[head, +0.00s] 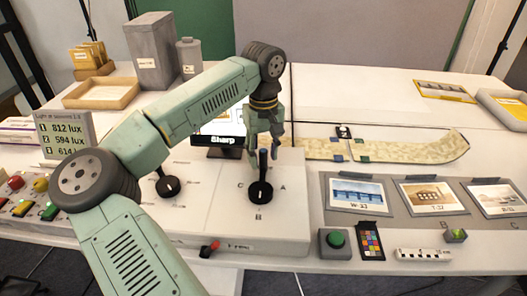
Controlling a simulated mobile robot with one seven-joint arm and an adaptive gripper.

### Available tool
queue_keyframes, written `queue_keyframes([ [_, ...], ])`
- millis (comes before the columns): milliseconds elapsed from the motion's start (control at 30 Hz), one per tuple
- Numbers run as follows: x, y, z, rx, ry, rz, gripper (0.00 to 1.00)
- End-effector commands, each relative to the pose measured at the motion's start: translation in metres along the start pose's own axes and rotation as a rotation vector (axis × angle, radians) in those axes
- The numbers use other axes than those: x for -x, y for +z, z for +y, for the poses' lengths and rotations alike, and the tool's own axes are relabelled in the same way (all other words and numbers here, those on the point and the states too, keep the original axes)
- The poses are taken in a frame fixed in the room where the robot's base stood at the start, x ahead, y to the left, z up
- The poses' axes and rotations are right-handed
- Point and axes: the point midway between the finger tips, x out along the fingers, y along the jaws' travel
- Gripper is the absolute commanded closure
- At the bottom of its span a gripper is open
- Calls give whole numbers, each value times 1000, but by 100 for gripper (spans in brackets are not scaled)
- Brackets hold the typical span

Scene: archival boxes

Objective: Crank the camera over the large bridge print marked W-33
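My gripper (264,150) points down over the control box (215,215), its fingers apart. The upright black handle of the right-hand crank (261,192) stands at the fingertips; I cannot tell whether they touch it. Letters C, A and apparently B surround this crank. A second black crank (168,188) sits to its left. The print marked W-33 (357,192) shows a blue bridge and lies leftmost on the grey board (399,222). The camera is not clearly visible.
Two more prints, one brown (433,194) and one grey (495,198), lie right of W-33. A lux display (66,133) stands left. A long map strip (400,148) lies behind.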

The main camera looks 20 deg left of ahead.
Motion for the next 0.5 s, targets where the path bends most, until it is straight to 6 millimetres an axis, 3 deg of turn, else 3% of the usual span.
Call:
queue_keyframes([
  [333, -5, 0, 0, -1, 1, 1, 61],
  [500, -5, 0, 0, -1, 1, 1, 72],
])
